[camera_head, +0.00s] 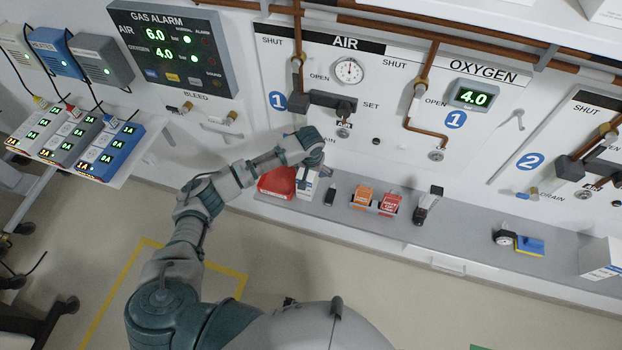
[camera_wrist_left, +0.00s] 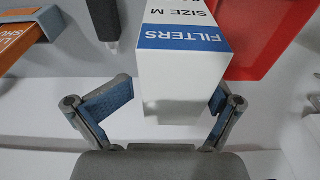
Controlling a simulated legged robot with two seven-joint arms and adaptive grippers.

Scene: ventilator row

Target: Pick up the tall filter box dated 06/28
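A white filter box (camera_wrist_left: 185,80) with a blue band reading FILTERS and SIZE M fills the middle of the left wrist view. Its date is cut off at the top edge. In the head view this box (camera_head: 307,186) stands on the grey ledge, partly hidden by my left gripper (camera_head: 320,166). In the wrist view my left gripper (camera_wrist_left: 172,92) is open, with one finger on each side of the box's near end. A small gap shows at the left finger; contact at the right finger is unclear. My right gripper is out of view.
A red bin (camera_head: 277,184) sits close beside the box. A dark handheld item (camera_head: 330,195), orange tag box (camera_head: 362,196) and red tag box (camera_head: 390,204) are along the ledge (camera_head: 465,238). Another white box (camera_head: 601,259) stands at the far right. Wall valves and pipes rise behind.

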